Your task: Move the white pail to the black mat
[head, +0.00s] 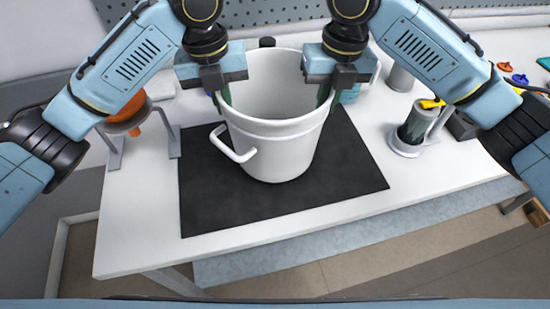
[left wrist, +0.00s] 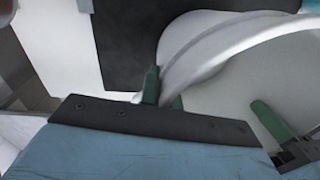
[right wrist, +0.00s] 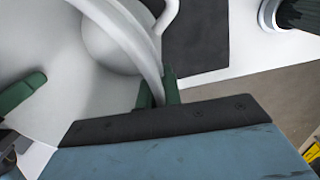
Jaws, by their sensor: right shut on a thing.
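The white pail (head: 275,145) is upright over the middle of the black mat (head: 205,205); I cannot tell whether its base touches the mat. Its white handle (head: 232,146) hangs at the front left. My right gripper (head: 325,95) is shut on the right side of the pail's rim, with one green finger inside and one outside, as the right wrist view (right wrist: 158,92) shows. My left gripper (head: 222,95) straddles the left side of the rim; in the left wrist view (left wrist: 163,95) its grip tightness is unclear.
An orange funnel (head: 128,107) sits in a grey stand at the left. A dark green cylinder (head: 416,122) with a yellow top stands in a grey holder to the right. Small coloured parts (head: 519,79) lie at the far right. The white table's front edge (head: 300,217) is close to the mat.

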